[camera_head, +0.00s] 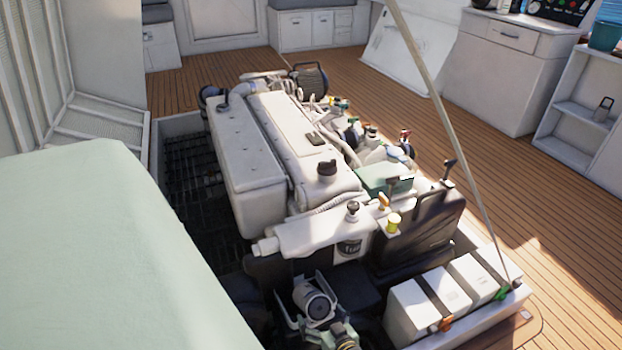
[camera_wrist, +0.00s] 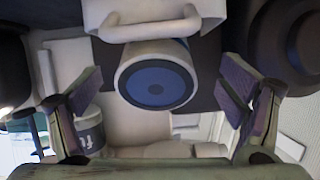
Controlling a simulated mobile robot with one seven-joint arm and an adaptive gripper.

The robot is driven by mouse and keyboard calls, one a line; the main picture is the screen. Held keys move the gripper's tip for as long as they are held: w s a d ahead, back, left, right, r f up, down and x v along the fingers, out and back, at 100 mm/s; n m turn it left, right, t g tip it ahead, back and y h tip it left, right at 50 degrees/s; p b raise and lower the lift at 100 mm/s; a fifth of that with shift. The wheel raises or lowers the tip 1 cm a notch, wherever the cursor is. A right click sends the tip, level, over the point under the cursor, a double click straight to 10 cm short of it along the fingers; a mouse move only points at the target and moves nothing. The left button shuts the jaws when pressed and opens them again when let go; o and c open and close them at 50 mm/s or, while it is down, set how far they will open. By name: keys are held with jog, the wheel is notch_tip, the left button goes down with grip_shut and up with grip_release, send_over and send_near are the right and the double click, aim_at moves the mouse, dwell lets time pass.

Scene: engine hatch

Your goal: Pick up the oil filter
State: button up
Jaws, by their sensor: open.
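In the wrist view a white cylinder with a blue round end (camera_wrist: 156,84) faces me under a pale handle-like bracket. It looks like a filter, but I cannot be sure it is the oil filter. My gripper (camera_wrist: 163,98) is open, with one finger on each side of it in the picture and nothing held. A grey can with a dark label (camera_wrist: 88,130) shows behind the left finger. In the head view a dark labelled can (camera_head: 349,247) sits under the white front housing, and a grey cylinder in a pale bracket (camera_head: 315,304) sits lower. My gripper cannot be made out clearly there.
The white engine (camera_head: 245,160) fills the open hatch. A white battery box (camera_head: 430,305) with black straps lies front right. A thin pole (camera_head: 450,125) slants down to that corner. A large pale green surface (camera_head: 90,250) covers the lower left. The wooden deck (camera_head: 530,230) is clear on the right.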

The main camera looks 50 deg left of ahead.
jog(key=shift+w+x, duration=0.2)
jog(key=shift+x, duration=2.9)
jog(key=shift+d, duration=0.1)
jog(key=shift+c, duration=0.5)
jog(key=shift+r, duration=0.1)
jog(key=c, duration=1.8)
